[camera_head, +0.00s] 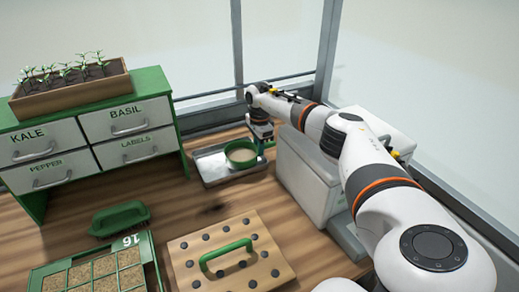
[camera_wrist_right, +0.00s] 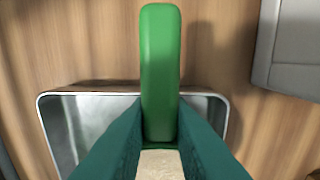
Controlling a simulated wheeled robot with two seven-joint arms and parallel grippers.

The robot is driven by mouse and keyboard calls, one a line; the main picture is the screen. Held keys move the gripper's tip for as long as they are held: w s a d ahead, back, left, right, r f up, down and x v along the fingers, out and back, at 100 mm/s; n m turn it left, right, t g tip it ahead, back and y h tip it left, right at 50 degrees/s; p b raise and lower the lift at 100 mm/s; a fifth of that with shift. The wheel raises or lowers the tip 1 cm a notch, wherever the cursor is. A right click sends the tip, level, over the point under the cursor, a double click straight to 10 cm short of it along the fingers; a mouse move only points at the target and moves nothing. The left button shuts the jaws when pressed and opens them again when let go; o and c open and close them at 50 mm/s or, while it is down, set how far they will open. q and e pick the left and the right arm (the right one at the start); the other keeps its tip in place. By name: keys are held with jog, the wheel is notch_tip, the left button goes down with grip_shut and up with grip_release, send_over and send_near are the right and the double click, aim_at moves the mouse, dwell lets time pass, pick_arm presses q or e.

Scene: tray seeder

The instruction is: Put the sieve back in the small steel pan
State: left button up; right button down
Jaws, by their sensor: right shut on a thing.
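The sieve (camera_head: 240,160) is a round green ring with a pale tan inside. It sits in or just over the right part of the small steel pan (camera_head: 209,167); I cannot tell whether it touches the bottom. My right gripper (camera_head: 262,147) is shut on the sieve's green handle. In the right wrist view the handle (camera_wrist_right: 160,65) runs between the teal fingers (camera_wrist_right: 160,140), and the pan (camera_wrist_right: 88,115) lies below. The fingers hide most of the ring there. My left gripper is not in view.
A white box (camera_head: 305,185) stands close right of the pan. The green drawer cabinet (camera_head: 180,140) with a seedling planter (camera_head: 75,92) is left.

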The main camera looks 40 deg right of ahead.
aim_at(259, 160)
jog(key=f, duration=0.1)
jog(key=s+f, duration=0.1)
jog(key=shift+a+f+b, duration=0.3)
jog(key=shift+a+b, duration=0.05)
jog(key=shift+a, duration=0.05)
jog(key=c, duration=1.7)
grip_release()
jog(key=o, duration=0.3)
jog(key=shift+w+d+f, duration=0.15)
jog(key=shift+w+f, duration=0.15)
jog(key=shift+o, duration=0.4)
jog(key=shift+w+d, duration=0.1)
jog(key=shift+g, duration=0.3)
jog(key=shift+r+p, duration=0.25)
jog(key=shift+p, duration=0.1)
jog(key=r, duration=0.6)
jog(key=r+b, duration=0.1)
jog(key=r, duration=0.6)
jog(key=shift+w+d, duration=0.15)
jog(key=shift+d, duration=0.05)
